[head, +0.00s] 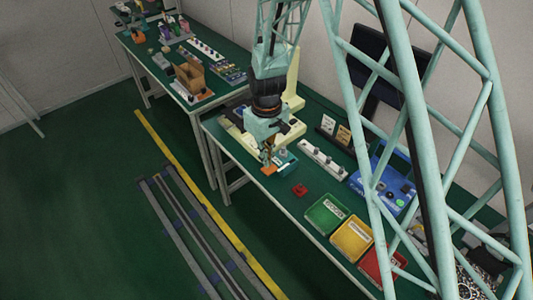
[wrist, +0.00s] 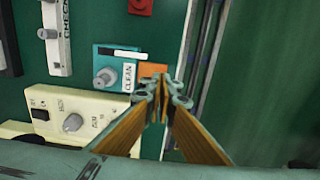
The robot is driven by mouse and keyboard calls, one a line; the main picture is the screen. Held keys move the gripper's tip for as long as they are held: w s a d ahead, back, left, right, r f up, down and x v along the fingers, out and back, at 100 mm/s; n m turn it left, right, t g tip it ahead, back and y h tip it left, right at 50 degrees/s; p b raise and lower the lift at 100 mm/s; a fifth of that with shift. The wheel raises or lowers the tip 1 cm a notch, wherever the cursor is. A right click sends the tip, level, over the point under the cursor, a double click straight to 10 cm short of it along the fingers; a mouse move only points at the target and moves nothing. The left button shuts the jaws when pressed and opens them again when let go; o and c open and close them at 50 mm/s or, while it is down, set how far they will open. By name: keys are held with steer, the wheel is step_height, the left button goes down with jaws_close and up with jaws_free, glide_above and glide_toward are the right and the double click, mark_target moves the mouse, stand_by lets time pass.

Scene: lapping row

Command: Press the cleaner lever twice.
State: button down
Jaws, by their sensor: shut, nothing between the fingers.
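The cleaner unit (wrist: 112,62) is a teal box with a grey knob and a white CLEAN label, and it also shows in the head view (head: 287,161). An orange flat piece (wrist: 152,71), which looks like its lever, sticks out at its side toward the table edge. In the head view the orange piece (head: 268,170) lies just under my fingertips. My gripper (wrist: 160,84) is shut and empty, pointing down. Its tips overlap part of the orange piece in the wrist view. I cannot tell whether they touch it.
A cream machine (wrist: 95,120) with knobs stands beside the cleaner. A small red block (head: 300,189), a white strip with knobs (head: 323,160), and green (head: 325,214), yellow (head: 352,239) and red trays (head: 381,267) stand along the bench. A blue device (head: 385,180) is behind.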

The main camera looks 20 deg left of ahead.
mark_target(264, 172)
steer(key=shift+f, duration=1.85)
steer(key=shift+f, duration=0.1)
steer(key=shift+s+a+f+b, duration=0.15)
steer(key=shift+s+f+b, duration=0.15)
steer(key=shift+f+b, duration=0.35)
steer(key=shift+s+a+f+b, duration=0.15)
steer(key=shift+s+f+b, duration=0.2)
steer(key=shift+b, duration=0.4)
steer(key=shift+w, duration=0.1)
steer(key=shift+r, duration=0.55)
steer(key=shift+r+p, duration=0.3)
steer(key=shift+p, duration=0.05)
steer(key=shift+r, duration=0.1)
